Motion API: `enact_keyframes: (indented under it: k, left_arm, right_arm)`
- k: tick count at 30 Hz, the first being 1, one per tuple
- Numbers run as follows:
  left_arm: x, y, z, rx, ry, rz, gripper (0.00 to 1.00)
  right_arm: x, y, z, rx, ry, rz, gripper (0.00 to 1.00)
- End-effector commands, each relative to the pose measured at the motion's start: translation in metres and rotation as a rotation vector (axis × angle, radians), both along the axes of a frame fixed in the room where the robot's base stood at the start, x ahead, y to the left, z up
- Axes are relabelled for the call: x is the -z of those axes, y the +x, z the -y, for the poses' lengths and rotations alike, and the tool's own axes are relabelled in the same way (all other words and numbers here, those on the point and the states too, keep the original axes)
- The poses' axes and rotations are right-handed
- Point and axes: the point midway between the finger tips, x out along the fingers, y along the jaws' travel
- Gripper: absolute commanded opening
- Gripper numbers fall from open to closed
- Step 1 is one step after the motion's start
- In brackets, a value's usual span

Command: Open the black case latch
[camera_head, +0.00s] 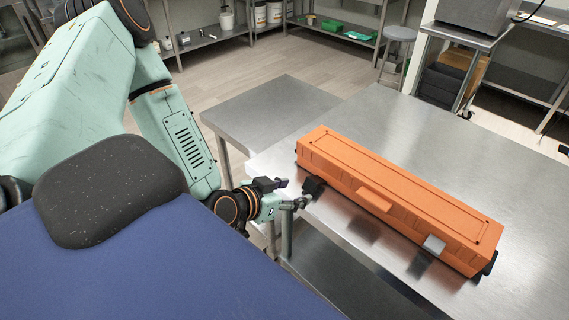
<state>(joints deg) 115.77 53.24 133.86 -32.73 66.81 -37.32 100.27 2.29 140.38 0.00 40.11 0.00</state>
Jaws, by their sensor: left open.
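A long orange case (400,192) lies shut on the steel table, running from upper left to lower right. A black latch (314,186) sticks out from the left end of its front side. A silver-grey latch (434,244) sits near the right end of the same side. My left gripper (293,192) is open, just left of the black latch and level with it. I cannot tell whether a fingertip touches the latch. My right gripper is out of view.
The steel table (505,150) is bare around the case. A lower steel table (265,108) stands behind on the left. A stool (399,38) and shelves (345,32) are at the back. An orange handle (374,199) is on the case's front.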

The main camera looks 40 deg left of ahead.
Motion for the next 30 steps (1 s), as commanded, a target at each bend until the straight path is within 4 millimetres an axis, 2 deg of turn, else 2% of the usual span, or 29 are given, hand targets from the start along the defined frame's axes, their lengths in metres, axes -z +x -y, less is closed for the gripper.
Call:
enact_keyframes:
  k: [13, 30]
  left_arm:
    - [-0.009, -0.017, -0.004, -0.006, 0.000, -0.003, 0.57]
    - [-0.011, -0.021, -0.002, 0.000, 0.001, -0.001, 0.57]
  right_arm:
    - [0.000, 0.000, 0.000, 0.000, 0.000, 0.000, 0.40]
    - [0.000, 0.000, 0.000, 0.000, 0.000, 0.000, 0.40]
